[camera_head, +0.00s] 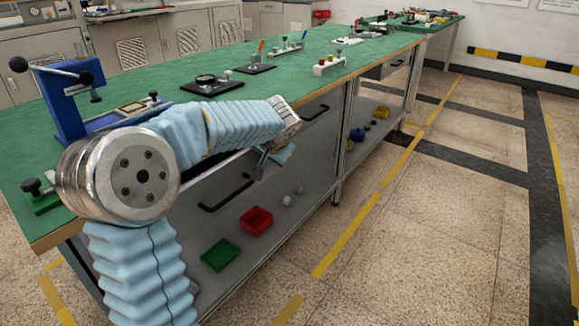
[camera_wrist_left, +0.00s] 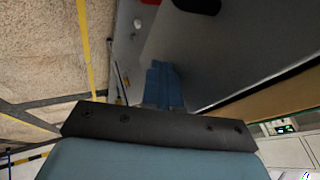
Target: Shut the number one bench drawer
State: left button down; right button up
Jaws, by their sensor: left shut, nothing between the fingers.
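The green-topped bench (camera_head: 330,75) has grey drawer fronts with black bar handles along its side. The nearest drawer front (camera_head: 215,180) has its handle below my left arm; its top edge seems to stand out a little from the bench, but my arm partly hides it. I cannot read a number on any drawer. My left gripper (camera_head: 272,158) is shut and empty, in front of this drawer's right part. In the left wrist view the blue fingers (camera_wrist_left: 163,88) are together beside a grey panel (camera_wrist_left: 235,50); contact is unclear. My right gripper is out of view.
Another drawer handle (camera_head: 315,112) sits farther along the bench. A blue clamp-like fixture (camera_head: 65,100) and several small tools stand on top. A red bin (camera_head: 256,221) and a green bin (camera_head: 220,255) lie below. The floor to the right is clear.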

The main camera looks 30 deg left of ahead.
pick_arm(q)
jog(key=shift+w+a, duration=0.15)
jog(key=shift+a, duration=1.6)
jog(key=shift+d, duration=0.1)
